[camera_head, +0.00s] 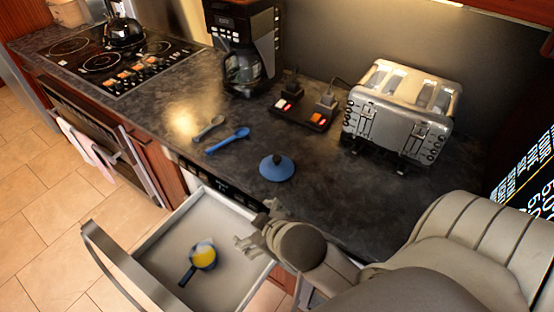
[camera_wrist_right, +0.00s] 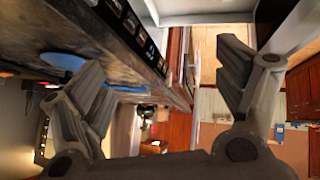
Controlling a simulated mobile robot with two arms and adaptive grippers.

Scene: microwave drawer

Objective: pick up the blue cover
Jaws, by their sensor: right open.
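The blue cover (camera_head: 277,172) is a round disc with an upright dark blue knob. It lies on the dark countertop near its front edge, in the middle of the head view. A blue shape at the left of the right wrist view, probably the cover (camera_wrist_right: 64,61), is partly hidden behind a finger. My right gripper (camera_head: 258,230) is open and empty, just in front of the counter edge and below the cover in the head view, apart from it. Its spread fingers also show in the wrist view (camera_wrist_right: 165,65). My left gripper is out of view.
The microwave drawer (camera_head: 252,283) is pulled open, with a small blue pan (camera_head: 202,257) holding something yellow inside. A blue spoon (camera_head: 228,140) and a grey spoon (camera_head: 209,128) lie left of the cover. A toaster (camera_head: 398,115), power strip (camera_head: 300,112) and coffee maker (camera_head: 243,45) stand behind.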

